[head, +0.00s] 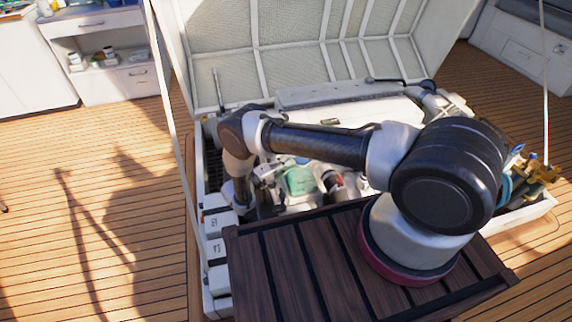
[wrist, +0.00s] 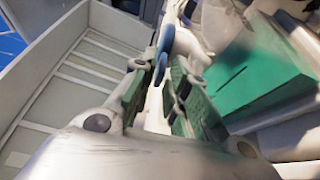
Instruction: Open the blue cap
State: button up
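The blue cap (wrist: 166,39) shows in the wrist view at the top centre, seen nearly edge-on. It lies at the tips of my gripper (wrist: 163,72), with its lower part between the two fingers. The fingers have dark green pads and stand apart, with a bright narrow gap between them. I cannot tell whether both pads touch the cap. In the head view my gripper is hidden low in the hatch behind my arm, and I cannot make out the cap there.
A green block-like part (wrist: 255,75) lies close right of my gripper in the wrist view. A pale ribbed panel (wrist: 75,80) is on the left. In the head view, the raised hatch lid (head: 300,45) stands behind, and a dark slatted wooden table (head: 290,265) is in front.

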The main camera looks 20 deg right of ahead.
jog(key=shift+d, duration=0.1)
grip_shut()
